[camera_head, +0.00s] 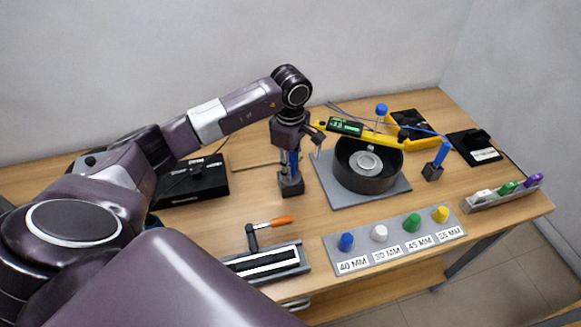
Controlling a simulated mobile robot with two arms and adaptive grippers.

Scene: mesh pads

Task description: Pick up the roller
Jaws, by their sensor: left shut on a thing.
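My left arm reaches in from the left. Its gripper (291,150) points down at the middle of the table and is shut on an upright blue-and-black thing (290,165). The lower end of that thing is a black block (291,187) at the tabletop; I cannot tell whether it touches the wood. A tool with an orange handle and a black crank-like part (270,224) rests by a black-and-white tray at the front. I cannot tell for certain which of these is the roller. My right gripper is not in view.
A round dark pan (368,166) stands on a grey plate right of my gripper, with a yellow gauge arm (372,134) over it. A blue upright piece (436,162) stands farther right. A labelled rack (395,243) with coloured knobs is at the front. A black box (190,184) stands left.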

